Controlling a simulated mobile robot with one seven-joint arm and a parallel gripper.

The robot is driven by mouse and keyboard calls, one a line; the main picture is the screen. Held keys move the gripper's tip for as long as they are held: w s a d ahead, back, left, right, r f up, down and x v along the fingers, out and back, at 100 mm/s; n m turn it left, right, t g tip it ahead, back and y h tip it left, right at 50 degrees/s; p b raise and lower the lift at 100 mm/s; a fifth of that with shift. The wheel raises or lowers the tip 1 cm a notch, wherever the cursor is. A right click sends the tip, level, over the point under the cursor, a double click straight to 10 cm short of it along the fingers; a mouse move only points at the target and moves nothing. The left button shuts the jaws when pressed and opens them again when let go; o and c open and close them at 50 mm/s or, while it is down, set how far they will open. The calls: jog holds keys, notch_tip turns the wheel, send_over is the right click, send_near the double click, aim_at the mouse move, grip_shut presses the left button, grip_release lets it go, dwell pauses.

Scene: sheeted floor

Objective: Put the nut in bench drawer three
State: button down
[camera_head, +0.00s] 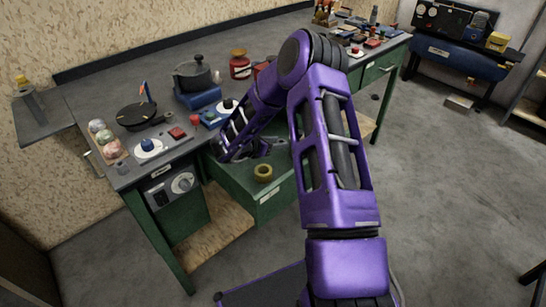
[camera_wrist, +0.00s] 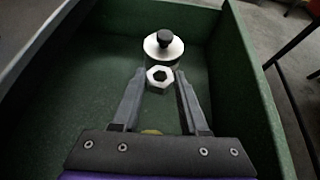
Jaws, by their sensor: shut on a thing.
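A pale hexagonal nut (camera_wrist: 159,76) with a dark hole sits between the fingertips of my gripper (camera_wrist: 160,80) in the wrist view. My gripper is shut on it. Both are inside the walls of an open green drawer (camera_wrist: 262,95), over its floor; whether the nut touches the floor I cannot tell. In the head view the drawer (camera_head: 272,200) is pulled out from the bench's front, and my gripper (camera_head: 262,147) reaches into it. The nut is hidden there. I cannot read the drawer's number.
In the drawer, a white round piece with a black knob (camera_wrist: 163,46) stands just beyond the nut. A yellow ring (camera_head: 263,172) also lies in the drawer.

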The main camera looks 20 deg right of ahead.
notch_tip(320, 180, down, 6)
jog(key=shift+f, duration=0.15)
dwell(0.3)
jog(key=shift+f+b, duration=0.35)
jog(key=shift+b, duration=0.35)
jog(key=shift+f+b, duration=0.25)
jog(key=shift+b, duration=0.1)
jog(key=shift+c, duration=2.1)
grip_release()
jog(key=shift+s, duration=0.1)
